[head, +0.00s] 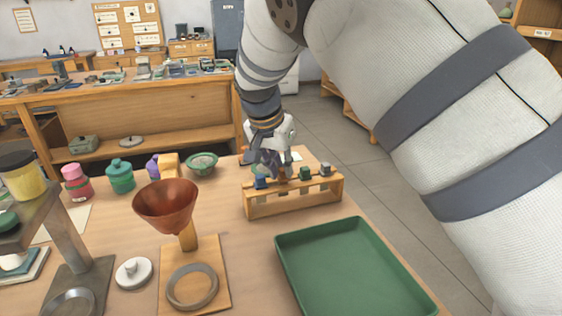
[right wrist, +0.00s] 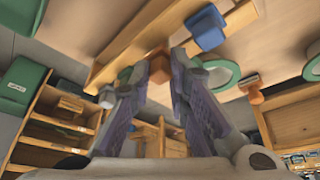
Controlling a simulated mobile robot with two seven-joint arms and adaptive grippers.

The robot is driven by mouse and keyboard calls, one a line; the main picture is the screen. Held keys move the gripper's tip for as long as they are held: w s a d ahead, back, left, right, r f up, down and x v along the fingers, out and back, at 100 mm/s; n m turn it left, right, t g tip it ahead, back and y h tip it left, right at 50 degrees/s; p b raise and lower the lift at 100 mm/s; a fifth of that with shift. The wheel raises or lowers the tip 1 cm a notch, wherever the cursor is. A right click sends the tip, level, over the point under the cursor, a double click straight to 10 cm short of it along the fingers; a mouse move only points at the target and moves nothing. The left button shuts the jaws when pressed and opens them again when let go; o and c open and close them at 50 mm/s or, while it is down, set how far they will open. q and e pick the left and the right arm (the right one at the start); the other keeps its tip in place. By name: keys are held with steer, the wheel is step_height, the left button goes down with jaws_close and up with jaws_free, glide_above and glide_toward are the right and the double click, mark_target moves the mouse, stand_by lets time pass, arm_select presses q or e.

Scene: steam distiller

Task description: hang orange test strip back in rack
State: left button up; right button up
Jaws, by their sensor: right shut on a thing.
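The wooden rack (head: 292,207) stands on the table behind the green tray. A blue-topped strip (head: 260,183), a green-topped one (head: 305,173) and a grey-topped one (head: 326,170) sit along its top bar. My right gripper (head: 275,172) is at the rack, between the blue and green tops. In the right wrist view its fingers (right wrist: 159,75) are shut on the orange test strip (right wrist: 158,62), whose orange top shows at the fingertips beside the rack bar (right wrist: 125,42). The strip's lower part is hidden, so I cannot tell whether it is seated. My left gripper is out of view.
The green tray (head: 290,256) lies in front of the rack. A brown funnel (head: 166,205) on a wooden stand is to the left. A green-rimmed bowl (head: 202,162) is behind it. My right arm covers the right side of the head view.

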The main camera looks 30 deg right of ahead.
steer(key=shift+f, duration=0.2)
steer(key=o, duration=0.8)
steer(key=shift+o, duration=0.2)
steer(key=shift+r+p, duration=0.4)
steer(key=shift+r, duration=3.2)
